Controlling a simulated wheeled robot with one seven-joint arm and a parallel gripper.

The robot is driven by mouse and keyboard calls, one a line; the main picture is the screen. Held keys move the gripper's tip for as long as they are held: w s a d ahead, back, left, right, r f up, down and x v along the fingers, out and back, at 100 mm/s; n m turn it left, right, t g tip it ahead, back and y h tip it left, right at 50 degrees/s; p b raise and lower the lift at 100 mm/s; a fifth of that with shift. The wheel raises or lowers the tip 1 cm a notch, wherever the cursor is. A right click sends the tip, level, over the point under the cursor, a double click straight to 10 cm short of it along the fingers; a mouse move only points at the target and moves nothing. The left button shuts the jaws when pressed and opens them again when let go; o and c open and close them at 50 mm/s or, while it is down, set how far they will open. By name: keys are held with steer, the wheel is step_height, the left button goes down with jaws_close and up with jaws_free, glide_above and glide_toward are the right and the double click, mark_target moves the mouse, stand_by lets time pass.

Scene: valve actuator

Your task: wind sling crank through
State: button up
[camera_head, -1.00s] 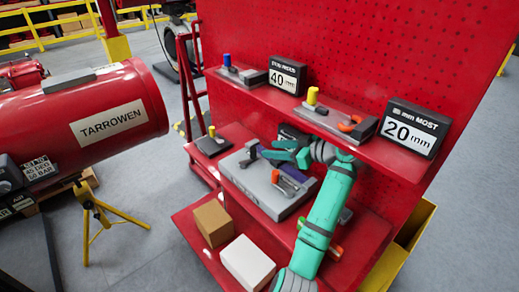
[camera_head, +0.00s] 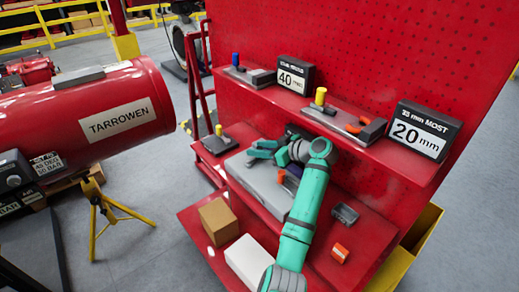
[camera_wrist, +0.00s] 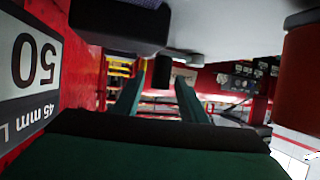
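My gripper (camera_head: 262,150) is at the grey base plate (camera_head: 268,195) on the red stand's middle shelf, seen in the head view. In the wrist view, which is upside down, the two green fingers of my gripper (camera_wrist: 160,92) are apart. A small dark block (camera_wrist: 162,72) shows between or just beyond the fingertips; I cannot tell if they touch it. A larger dark block (camera_wrist: 120,22) and a reddish cylinder (camera_wrist: 302,75) are close by. No part is clearly recognisable as the sling crank; my arm hides part of the base plate.
An upper shelf holds a "40 mm" sign (camera_head: 293,76), a "20 mm" sign (camera_head: 420,130) and yellow-knobbed fixtures. A brown box (camera_head: 219,220) and a white box (camera_head: 249,260) sit low in front. A red TARROWEN cylinder (camera_head: 90,110) stands left.

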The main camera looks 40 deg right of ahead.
jaws_close()
steer(key=shift+s+f, duration=0.1)
